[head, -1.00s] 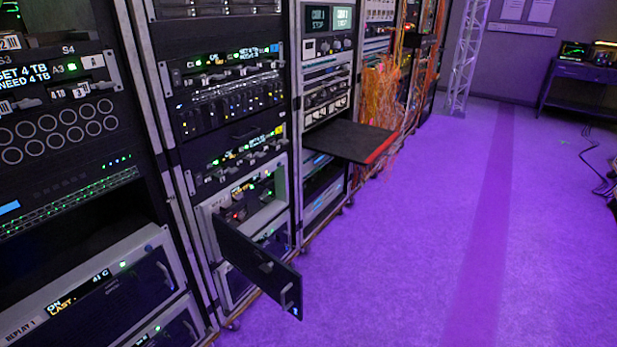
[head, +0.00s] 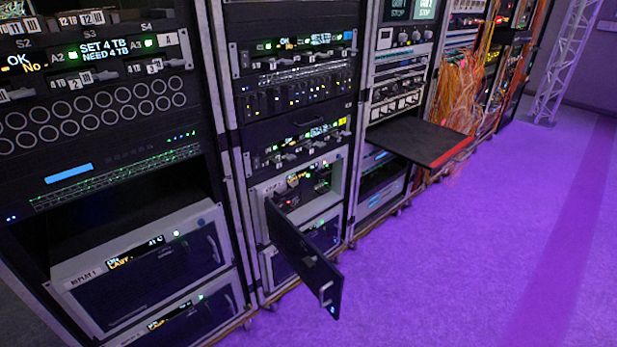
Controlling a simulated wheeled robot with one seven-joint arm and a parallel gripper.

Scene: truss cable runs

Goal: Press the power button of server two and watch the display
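My gripper is not in view. A server with its front door (head: 305,258) swung open sits low in the second rack; its bay (head: 310,185) shows small red and green lights, and its label is too small to read. Below it is another server (head: 290,262), partly hidden by that door. In the nearest rack, a server labelled REPLAY 1 (head: 140,262) has a lit display reading "ON LAST" and a green light. A similar server (head: 185,322) under it also has a lit display, cut off by the frame's bottom. I cannot tell which one is server two.
The open door juts into the aisle. A black shelf with a red edge (head: 420,142) sticks out of the third rack. Orange cables (head: 460,95) hang beyond it. A truss post (head: 567,60) stands far right. The purple floor (head: 470,260) is clear.

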